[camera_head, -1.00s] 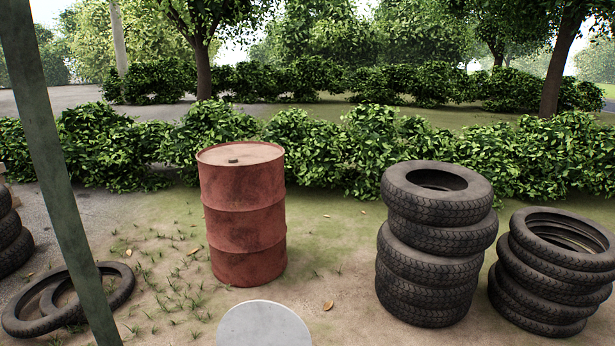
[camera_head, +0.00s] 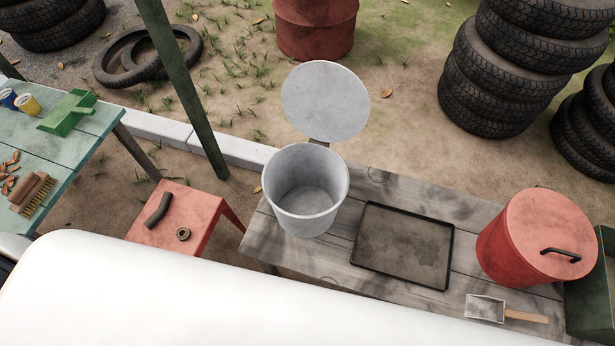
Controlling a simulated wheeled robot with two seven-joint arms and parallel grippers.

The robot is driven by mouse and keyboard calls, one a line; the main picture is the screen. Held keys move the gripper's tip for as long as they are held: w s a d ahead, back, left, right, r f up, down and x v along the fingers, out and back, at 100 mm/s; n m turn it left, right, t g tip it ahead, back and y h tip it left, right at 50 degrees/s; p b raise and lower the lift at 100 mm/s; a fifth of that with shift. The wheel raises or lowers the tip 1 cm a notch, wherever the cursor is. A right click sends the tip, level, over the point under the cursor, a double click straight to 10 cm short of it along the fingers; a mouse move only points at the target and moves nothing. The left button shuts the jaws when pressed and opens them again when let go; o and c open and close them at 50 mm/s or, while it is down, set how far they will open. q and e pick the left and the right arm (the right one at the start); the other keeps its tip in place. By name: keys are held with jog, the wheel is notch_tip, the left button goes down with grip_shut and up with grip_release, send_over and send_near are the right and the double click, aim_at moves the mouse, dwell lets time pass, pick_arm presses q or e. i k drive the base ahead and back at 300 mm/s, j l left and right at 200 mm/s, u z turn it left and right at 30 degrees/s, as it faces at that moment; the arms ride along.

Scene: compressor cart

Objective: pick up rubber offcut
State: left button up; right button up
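A short, dark, curved piece (camera_head: 157,210), which looks like the rubber offcut, lies on the red stool (camera_head: 196,207) left of centre. A small dark ring (camera_head: 183,234) lies on the same stool, just right of and nearer than the curved piece, apart from it. Neither of my grippers is in view, so their state does not show.
A green table (camera_head: 75,145) stands left with a brush (camera_head: 33,194). A white rounded surface (camera_head: 170,300) fills the lower foreground.

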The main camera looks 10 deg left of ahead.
aim_at(167, 201)
jog(key=k+l+u, duration=0.15)
jog(key=u, duration=1.7)
jog(key=j, duration=0.25)
jog(key=i+j+z, duration=0.1)
jog(key=i+j, duration=0.05)
jog(key=j, duration=0.05)
